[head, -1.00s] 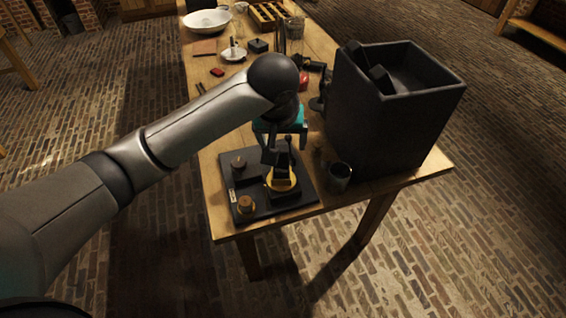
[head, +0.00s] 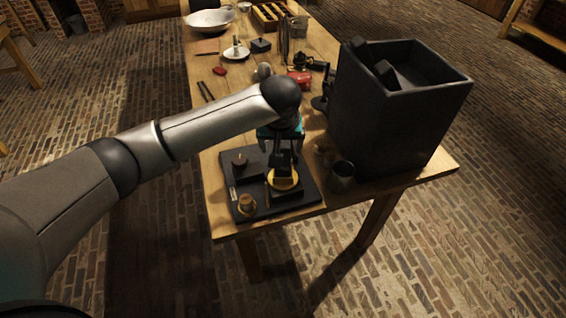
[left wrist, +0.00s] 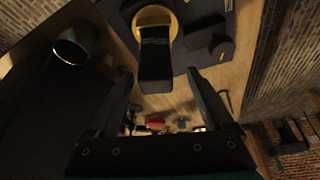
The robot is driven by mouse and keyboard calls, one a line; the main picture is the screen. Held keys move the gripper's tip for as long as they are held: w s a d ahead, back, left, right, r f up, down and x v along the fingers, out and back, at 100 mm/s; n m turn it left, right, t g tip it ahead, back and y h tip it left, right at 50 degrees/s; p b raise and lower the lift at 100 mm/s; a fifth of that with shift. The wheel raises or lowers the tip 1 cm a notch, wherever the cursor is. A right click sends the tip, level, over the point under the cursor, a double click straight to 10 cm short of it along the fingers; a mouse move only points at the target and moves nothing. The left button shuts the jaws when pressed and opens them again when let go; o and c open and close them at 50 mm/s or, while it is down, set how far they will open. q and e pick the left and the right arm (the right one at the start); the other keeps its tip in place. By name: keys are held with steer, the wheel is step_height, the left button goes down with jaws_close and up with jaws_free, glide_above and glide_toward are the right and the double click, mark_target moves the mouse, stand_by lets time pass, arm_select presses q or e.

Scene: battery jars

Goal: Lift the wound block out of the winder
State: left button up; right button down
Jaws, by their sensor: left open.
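The winder (head: 275,205) is a dark base plate at the table's near end, with a yellow disc (head: 291,184) on it. The black wound block (head: 282,171) stands at the disc, partly hidden by my gripper. In the left wrist view the block (left wrist: 155,62) rises from the yellow disc (left wrist: 140,18). My left gripper (head: 285,155) is over the block. In the left wrist view its open fingers (left wrist: 161,75) are either side of the block's free end, with a visible gap on each side. My right gripper is out of view.
A tall black bin (head: 385,125) holding dark blocks stands close right of the winder. A dark metal cup (head: 342,177) stands between them. Farther back are a white plate (head: 236,54) and tools.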

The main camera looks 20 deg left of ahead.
arm_select(q)
steer(key=x, duration=0.2)
steer(key=b+x, duration=0.1)
steer(key=x, duration=0.1)
steer(key=shift+d+f, duration=0.2)
steer(key=shift+f, duration=0.1)
jaws_close()
stand_by(0.4)
steer(key=shift+w+r, duration=0.1)
